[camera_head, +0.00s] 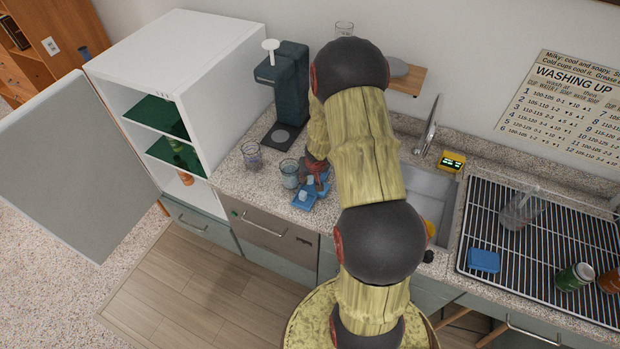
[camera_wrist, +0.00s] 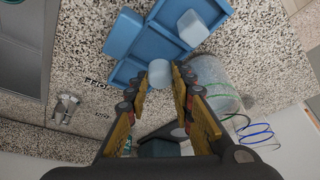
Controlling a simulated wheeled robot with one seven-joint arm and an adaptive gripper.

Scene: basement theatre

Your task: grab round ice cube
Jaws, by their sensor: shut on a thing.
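A blue ice tray (camera_wrist: 163,45) with square compartments lies on the speckled counter; it also shows in the head view (camera_head: 301,205). My gripper (camera_wrist: 160,76) is shut on a pale, rounded ice cube (camera_wrist: 159,70) at the near end of the tray. I cannot tell whether the cube still touches the tray. A squarer pale ice cube (camera_wrist: 192,28) sits in another compartment. In the head view my gripper (camera_head: 317,180) is over the tray's far side, and the held cube is not clear there.
A clear glass (camera_head: 289,173) stands beside the tray, and a wire-ringed glass (camera_head: 252,156) stands farther left. A coffee machine (camera_head: 285,85) stands behind. The sink (camera_head: 428,190) and drying rack (camera_head: 540,240) are to the right. An open white fridge (camera_head: 165,75) is left.

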